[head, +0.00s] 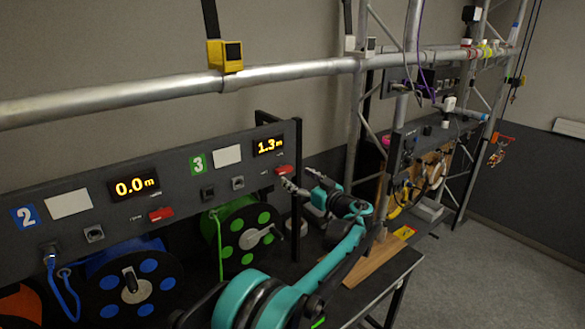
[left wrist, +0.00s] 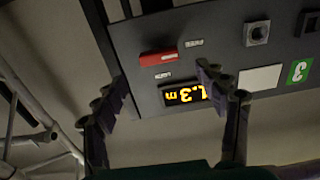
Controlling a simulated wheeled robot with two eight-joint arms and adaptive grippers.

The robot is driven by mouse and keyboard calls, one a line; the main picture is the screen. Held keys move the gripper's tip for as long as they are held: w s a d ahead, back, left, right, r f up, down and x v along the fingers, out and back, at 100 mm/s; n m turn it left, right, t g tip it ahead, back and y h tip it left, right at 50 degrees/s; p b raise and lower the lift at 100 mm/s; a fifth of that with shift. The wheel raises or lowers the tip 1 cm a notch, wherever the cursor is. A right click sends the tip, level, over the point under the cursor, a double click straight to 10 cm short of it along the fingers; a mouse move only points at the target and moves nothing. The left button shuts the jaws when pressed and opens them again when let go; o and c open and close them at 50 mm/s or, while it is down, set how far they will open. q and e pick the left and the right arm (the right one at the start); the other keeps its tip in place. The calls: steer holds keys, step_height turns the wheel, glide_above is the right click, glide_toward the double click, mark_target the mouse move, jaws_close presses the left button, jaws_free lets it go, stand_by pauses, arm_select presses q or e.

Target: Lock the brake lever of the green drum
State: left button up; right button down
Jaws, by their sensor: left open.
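The green drum (head: 242,236) sits under the panel section marked 3, with green cable at its left side. Its brake lever, a small red bar (head: 284,170), is on the panel below the 1.3 m display (head: 268,146). My left gripper (head: 301,179) is open and empty, just right of the lever in the head view. Its spread fingers (left wrist: 163,90) frame the lever and display, apart from both. My right gripper is out of view.
The blue drum (head: 130,283) with its own red lever (head: 160,214) stands to the left, under a 0.0 m display. A black upright (head: 297,190) edges the panel close to my gripper. A metal pipe (head: 150,93) runs above.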

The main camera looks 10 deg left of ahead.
mark_target(286, 170)
arm_select(q)
steer(key=x, duration=0.5)
steer(key=shift+w+f, duration=0.1)
steer(key=shift+w, duration=0.05)
steer(key=shift+w+a, duration=0.15)
steer(key=shift+a, duration=0.25)
steer(key=c, duration=1.2)
